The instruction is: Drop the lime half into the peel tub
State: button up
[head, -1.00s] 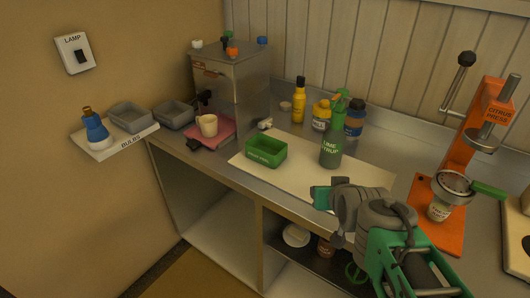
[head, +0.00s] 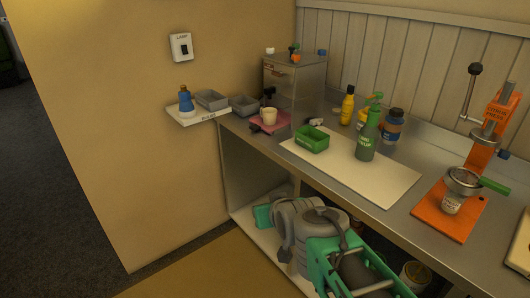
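I cannot make out a lime half in this view. My gripper (head: 263,216) shows as a teal-green tip at the end of my grey and green arm, in front of the counter and below its top. It is well apart from the green tub. Its fingers are mostly hidden by my wrist, so I cannot see whether it is open or holds anything.
An orange citrus press (head: 487,140) with a cup (head: 452,203) under it stands at right. A green bottle (head: 368,138) is beside the tub. A steel machine (head: 295,90) stands behind. A wall shelf (head: 197,115) holds a blue bottle (head: 186,100). The floor at left is clear.

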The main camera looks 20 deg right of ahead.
aim_at(310, 148)
jog(key=u, duration=0.8)
jog(key=i, duration=1.25)
